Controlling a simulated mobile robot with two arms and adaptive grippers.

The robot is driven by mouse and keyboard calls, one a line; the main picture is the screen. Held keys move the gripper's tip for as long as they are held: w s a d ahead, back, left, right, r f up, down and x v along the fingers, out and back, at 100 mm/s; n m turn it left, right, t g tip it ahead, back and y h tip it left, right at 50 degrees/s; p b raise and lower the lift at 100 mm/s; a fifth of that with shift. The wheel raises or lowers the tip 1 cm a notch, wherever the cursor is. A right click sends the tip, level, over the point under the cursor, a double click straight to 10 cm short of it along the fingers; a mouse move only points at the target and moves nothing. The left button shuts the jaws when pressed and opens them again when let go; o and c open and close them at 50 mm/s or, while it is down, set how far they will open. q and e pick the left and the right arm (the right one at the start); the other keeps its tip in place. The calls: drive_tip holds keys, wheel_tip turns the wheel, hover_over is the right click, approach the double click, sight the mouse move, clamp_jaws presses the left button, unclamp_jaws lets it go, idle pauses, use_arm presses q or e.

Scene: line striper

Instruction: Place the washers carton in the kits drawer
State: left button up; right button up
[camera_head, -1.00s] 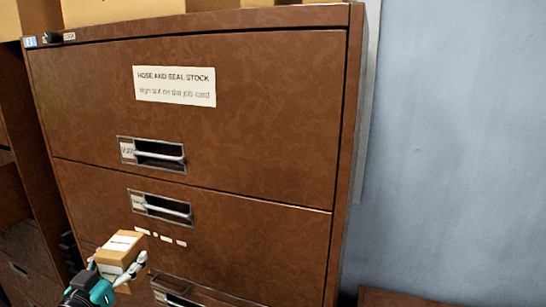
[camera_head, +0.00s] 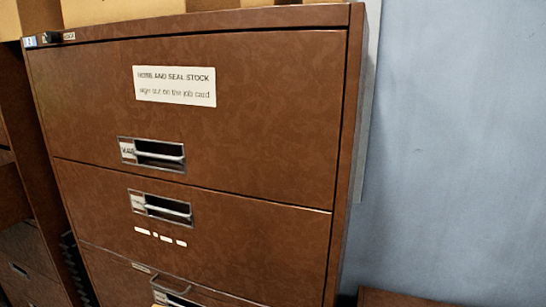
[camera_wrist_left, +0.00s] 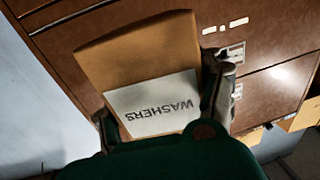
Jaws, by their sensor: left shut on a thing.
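The washers carton (camera_wrist_left: 125,60) is a tan box with a white label reading WASHERS, upside down in the left wrist view. My left gripper (camera_wrist_left: 163,108) is shut on it, one finger on each side. The gripper is out of the head view. My right gripper is not in view. The brown cabinet (camera_head: 250,110) fills most of the head view. Its top drawer (camera_head: 270,140) and second drawer (camera_head: 270,235) look shut. A lower drawer (camera_head: 115,275) with a handle is cut off at the bottom edge. I cannot read which drawer is for kits.
The top drawer bears a HOSE AND SEAL STOCK sign (camera_head: 175,86). Tan boxes (camera_head: 120,10) stand on the cabinet. Another brown cabinet (camera_head: 25,240) is close on the left. A blue wall (camera_head: 460,150) is on the right, with a low brown surface (camera_head: 395,298) before it.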

use_arm(q)
drive_tip(key=shift+w+d+r+n+y, duration=0.1)
drive_tip(key=shift+d+r+n+y, duration=0.1)
drive_tip(key=shift+d+n+y, duration=0.4)
drive_tip(key=shift+w+d+r+n+y, duration=0.15)
drive_tip(key=shift+n+y, duration=0.1)
drive_tip(key=shift+y, duration=0.55)
drive_tip(key=shift+w+d+r+n+y, duration=0.1)
drive_tip(key=shift+d+r+n+y, duration=0.1)
drive_tip(key=shift+d+n+y, duration=0.4)
drive_tip(key=shift+m, duration=0.25)
drive_tip(key=f+b, duration=0.6)
drive_tip(key=shift+a+f+b, duration=0.25)
drive_tip(key=shift+a+b, duration=0.05)
drive_tip(key=shift+s+f, duration=0.2)
drive_tip(key=s+f, duration=0.2)
drive_tip(key=s, duration=0.5)
drive_tip(key=shift+s+f, duration=0.3)
drive_tip(key=shift+s, duration=0.1)
drive_tip(key=shift+d, duration=0.1)
